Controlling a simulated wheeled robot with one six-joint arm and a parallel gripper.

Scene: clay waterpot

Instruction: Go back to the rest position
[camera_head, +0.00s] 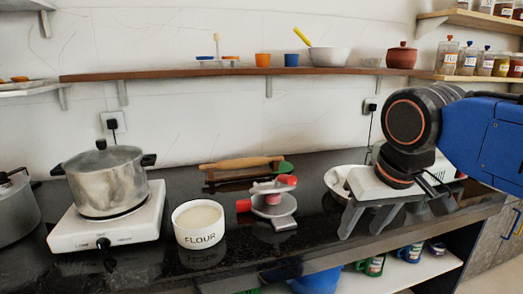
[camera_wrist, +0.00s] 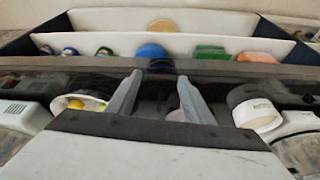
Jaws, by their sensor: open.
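My gripper (camera_head: 358,234) is at the right of the head view, over the front part of the black counter (camera_head: 330,215). Its two grey fingers are spread apart with nothing between them. The fingers also show in the wrist view (camera_wrist: 158,78), apart and empty. A reddish-brown clay pot with a lid (camera_head: 401,58) stands upright on the wall shelf (camera_head: 200,75), well above and behind my gripper. The gripper does not touch it.
A metal pot (camera_head: 103,182) stands on a white hot plate (camera_head: 135,230). A flour bowl (camera_head: 199,224) and a red-handled press (camera_head: 272,203) are left of my gripper. A white bowl (camera_head: 338,182) is partly behind it. Mugs (camera_head: 410,252) sit on a shelf below the counter.

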